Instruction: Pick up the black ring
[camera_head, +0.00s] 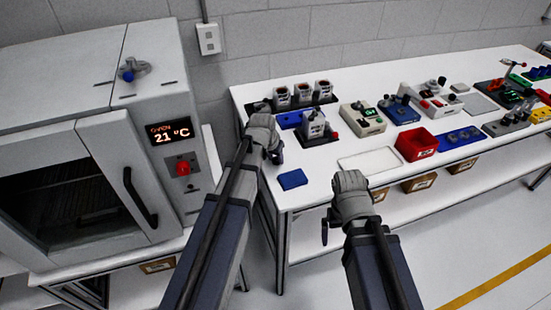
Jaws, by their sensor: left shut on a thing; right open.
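I cannot make out the black ring for certain anywhere in the head view. My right gripper (327,228) is open, at the table's front edge, near a white tray. I see nothing between its fingers.
A blue block (292,180), white tray (368,160) and red bin (416,145) lie along the front. An oven (170,80) stands left.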

